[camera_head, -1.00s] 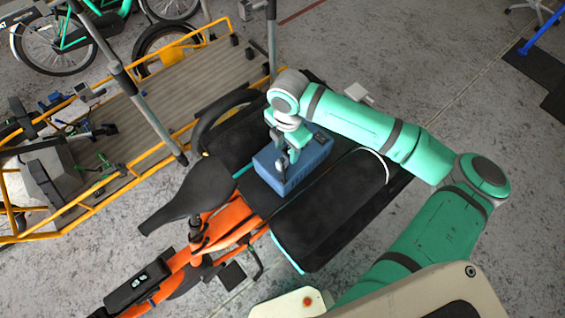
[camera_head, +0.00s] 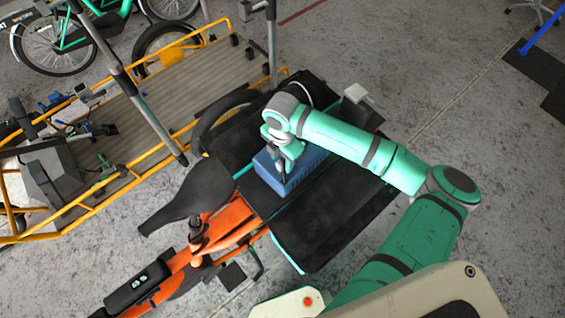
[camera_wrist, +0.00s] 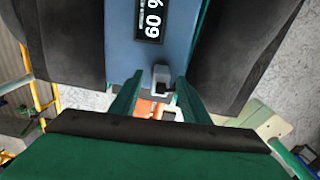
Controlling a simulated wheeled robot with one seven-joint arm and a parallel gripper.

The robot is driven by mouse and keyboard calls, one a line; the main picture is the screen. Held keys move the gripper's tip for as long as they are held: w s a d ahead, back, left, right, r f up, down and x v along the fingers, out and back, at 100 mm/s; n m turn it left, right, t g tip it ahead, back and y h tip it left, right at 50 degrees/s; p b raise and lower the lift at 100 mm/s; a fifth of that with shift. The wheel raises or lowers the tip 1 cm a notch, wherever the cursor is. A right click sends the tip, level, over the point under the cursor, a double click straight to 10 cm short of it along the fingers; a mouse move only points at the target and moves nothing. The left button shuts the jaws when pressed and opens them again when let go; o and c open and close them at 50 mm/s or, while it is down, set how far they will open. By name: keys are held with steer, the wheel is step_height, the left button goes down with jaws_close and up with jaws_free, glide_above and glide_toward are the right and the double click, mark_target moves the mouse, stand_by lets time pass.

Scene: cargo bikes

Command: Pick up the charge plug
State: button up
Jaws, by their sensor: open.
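A small grey block with a dark front, which looks like the charge plug (camera_wrist: 162,75), sits at the near end of the blue battery box (camera_wrist: 172,45) in the wrist view. I cannot tell whether it is plugged in. My gripper (camera_wrist: 159,80) is open, with one green finger on each side of the block; contact is not clear. In the head view my gripper (camera_head: 282,172) is at the near end of the blue box (camera_head: 308,168), on the bike's rear rack. The plug is not distinguishable there.
Black panniers (camera_head: 325,225) flank the box, and the black saddle (camera_head: 190,200) is to the left. A grey-white box (camera_head: 358,97) with a pale cable stands behind the rack. A yellow-railed cargo bike (camera_head: 140,110) is at the upper left.

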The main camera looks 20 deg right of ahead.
steer(key=shift+w+f, duration=0.1)
steer(key=shift+f, duration=0.8)
steer(key=c, duration=0.4)
steer(key=shift+a, duration=0.1)
jaws_close()
steer(key=shift+s+r, duration=0.15)
steer(key=shift+s, duration=0.05)
